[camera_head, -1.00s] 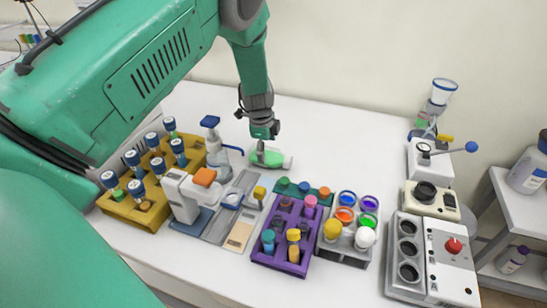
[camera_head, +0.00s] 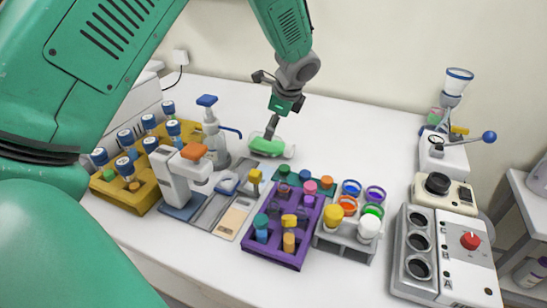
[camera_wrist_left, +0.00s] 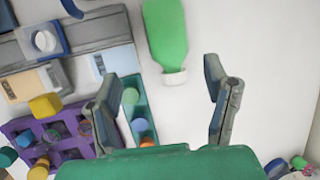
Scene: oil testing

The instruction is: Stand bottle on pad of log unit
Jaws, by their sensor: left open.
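A green bottle (camera_head: 267,147) with a whitish cap lies on its side on the table, beyond the purple rack. In the left wrist view the bottle (camera_wrist_left: 166,32) lies lengthwise, its cap end towards the gap between my fingers. My left gripper (camera_head: 271,128) is above the bottle and seems apart from it. In the left wrist view my left gripper (camera_wrist_left: 160,72) is open and empty, one finger each side. A flat grey unit with a blue pad (camera_head: 228,183) and a beige panel (camera_head: 235,218) is left of the purple rack; I cannot tell surely that it is the log unit. My right gripper is not seen.
A purple rack (camera_head: 272,257) and a grey rack of colored cups (camera_head: 342,243) stand in front. A three-hole machine (camera_head: 462,263) is right.

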